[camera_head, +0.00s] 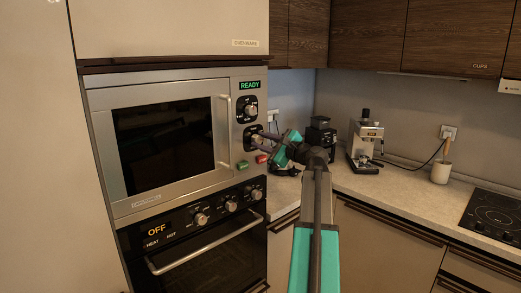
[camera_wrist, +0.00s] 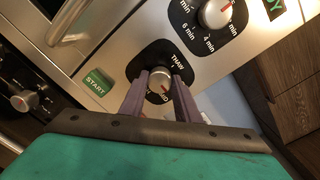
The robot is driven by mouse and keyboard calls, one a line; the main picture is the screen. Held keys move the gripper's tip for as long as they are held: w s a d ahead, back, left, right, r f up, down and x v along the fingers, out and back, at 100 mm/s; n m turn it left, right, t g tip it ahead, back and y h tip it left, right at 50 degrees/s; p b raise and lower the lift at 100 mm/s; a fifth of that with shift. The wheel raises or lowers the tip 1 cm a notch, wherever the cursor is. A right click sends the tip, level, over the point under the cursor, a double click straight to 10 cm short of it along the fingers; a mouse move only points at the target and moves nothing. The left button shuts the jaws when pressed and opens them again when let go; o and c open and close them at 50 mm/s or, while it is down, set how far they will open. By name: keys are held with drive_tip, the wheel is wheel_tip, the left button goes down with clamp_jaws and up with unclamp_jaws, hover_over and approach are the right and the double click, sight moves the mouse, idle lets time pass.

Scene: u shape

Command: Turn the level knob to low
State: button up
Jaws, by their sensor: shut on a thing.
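The level knob (camera_wrist: 159,78) is the lower round silver knob on the microwave's panel, on a black dial plate. In the head view the gripper (camera_head: 256,138) reaches in from the right and partly covers the knob (camera_head: 249,131). The microwave (camera_head: 170,85) has its door closed, and its display (camera_head: 250,85) reads READY.
The timer knob (camera_wrist: 215,12) sits just above, marked in minutes. The green START button (camera_wrist: 95,82) and a red button (camera_head: 261,158) lie below the level knob. An oven (camera_head: 205,235) marked OFF is underneath. A coffee machine (camera_head: 366,145) stands on the counter at right.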

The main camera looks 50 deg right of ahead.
drive_tip(key=n+b, duration=0.3)
drive_tip(key=shift+f+n, duration=0.25)
drive_tip(key=shift+n, duration=0.05)
drive_tip(key=shift+r+n+b, duration=0.15)
drive_tip(key=shift+n+b, duration=1.05)
drive_tip(key=shift+b, duration=0.1)
drive_tip(key=shift+r, duration=0.1)
drive_tip(key=o, duration=1)
drive_tip(key=shift+o, duration=0.2)
drive_tip(key=s+b, duration=0.2)
drive_tip(key=s, duration=1.1)
drive_tip(key=shift+s+a+r, duration=0.15)
drive_tip(key=shift+s+a, duration=0.2)
drive_tip(key=shift+a, duration=0.1)
